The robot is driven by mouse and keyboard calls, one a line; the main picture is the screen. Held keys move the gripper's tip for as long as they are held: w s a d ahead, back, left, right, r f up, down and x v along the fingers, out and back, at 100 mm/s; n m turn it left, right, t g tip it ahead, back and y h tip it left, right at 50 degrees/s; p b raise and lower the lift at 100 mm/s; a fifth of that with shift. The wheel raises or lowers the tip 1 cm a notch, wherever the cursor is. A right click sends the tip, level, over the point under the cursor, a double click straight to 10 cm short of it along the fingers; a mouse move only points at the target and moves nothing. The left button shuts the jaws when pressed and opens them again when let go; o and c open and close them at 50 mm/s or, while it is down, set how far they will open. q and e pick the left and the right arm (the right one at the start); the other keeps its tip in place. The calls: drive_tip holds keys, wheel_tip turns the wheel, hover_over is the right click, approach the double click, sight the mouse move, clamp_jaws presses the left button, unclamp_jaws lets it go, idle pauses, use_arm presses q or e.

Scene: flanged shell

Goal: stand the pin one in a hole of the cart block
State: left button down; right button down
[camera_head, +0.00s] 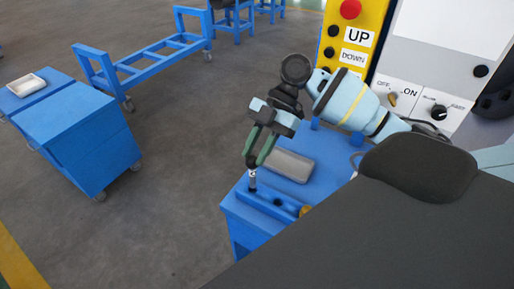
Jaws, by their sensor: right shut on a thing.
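My right gripper (254,164) reaches down over a blue cart (240,226) in the middle of the view. Its greenish fingers are shut on a small, silvery pin (252,181), which is held upright. The blue cart block (272,206) is a long bar near the cart's front edge, with dark holes in its top. The pin's lower end is at the left end of the block. I cannot tell whether its tip is inside a hole or just above it. My left gripper is not in view.
A grey tray (289,165) lies on the cart behind the block. A small brass-coloured piece (305,211) is at the block's right end. A yellow control panel (352,40) stands behind.

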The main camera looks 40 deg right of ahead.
sight(253, 173)
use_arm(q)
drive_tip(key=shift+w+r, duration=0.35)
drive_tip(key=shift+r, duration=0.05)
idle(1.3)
